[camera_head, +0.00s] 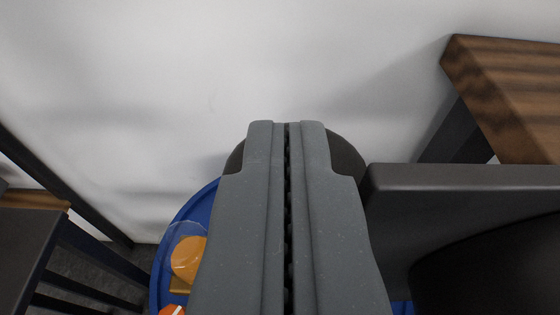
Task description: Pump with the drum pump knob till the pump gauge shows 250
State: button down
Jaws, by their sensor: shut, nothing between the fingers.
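My gripper (287,128) fills the middle of the view with its two grey fingers pressed together and nothing between them. A dark rounded thing, possibly the drum pump knob (346,156), shows on both sides behind the fingertips. Its middle is hidden, and I cannot tell whether the fingers touch it. Below it is the blue round top of what looks like the drum (163,250), mostly covered by the fingers. An orange part under a clear cover (187,258) sits on its left side. No readable pump gauge shows.
A white wall (130,90) stands behind. A wooden tabletop (515,85) with a dark leg juts in at upper right. A large dark grey panel (460,178) fills the lower right. Dark furniture (30,240) stands at lower left, close to the drum.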

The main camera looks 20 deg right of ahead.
notch_tip(320, 180, up, 4)
jog(key=shift+w+d+f+p, duration=0.1)
jog(key=shift+f+p, duration=0.1)
jog(key=shift+p, duration=0.65)
jog(key=b+v, duration=0.1)
jog(key=v, duration=0.9)
dwell(0.6)
jog(key=r, duration=0.2)
jog(key=r+p, duration=0.1)
jog(key=shift+s+r+p, duration=0.25)
jog(key=shift+r+p, duration=0.05)
jog(key=shift+r, duration=0.1)
dwell(0.3)
jog(key=shift+w, duration=0.15)
